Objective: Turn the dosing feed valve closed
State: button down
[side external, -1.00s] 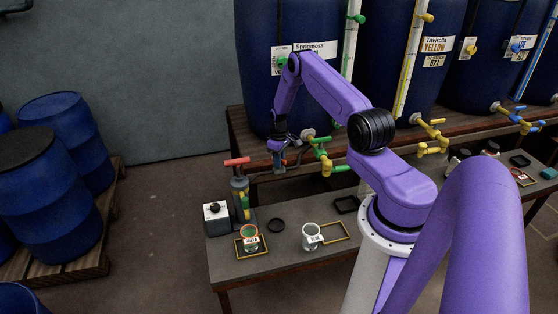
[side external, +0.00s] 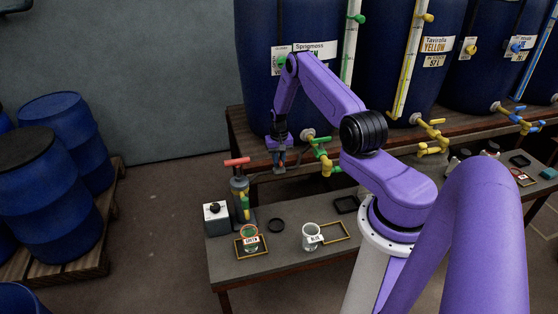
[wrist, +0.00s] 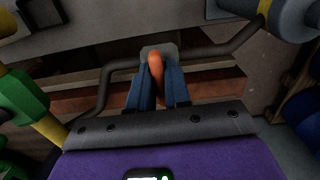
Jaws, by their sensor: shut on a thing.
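The dosing feed valve's orange lever (wrist: 155,68) is between my gripper's two blue fingers in the wrist view. The lever sits on a grey valve body (wrist: 159,50) in a dark pipe, and it points back toward my wrist, lying across the pipe. My gripper (wrist: 156,90) is shut on this lever. In the side external view my gripper (side external: 279,168) is low behind the bench, between the dosing cylinder (side external: 241,200) with its red T-handle (side external: 237,161) and the green tap (side external: 324,156). The lever itself is mostly hidden there.
Large blue vats stand on the shelf behind. Blue drums (side external: 35,200) stand at left.

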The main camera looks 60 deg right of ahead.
dwell(0.6)
jog(key=c, duration=1.1)
grip_release()
jog(key=shift+r, duration=0.1)
notch_tip(320, 180, up, 17)
jog(key=shift+r, duration=0.15)
jog(key=shift+a, duration=0.1)
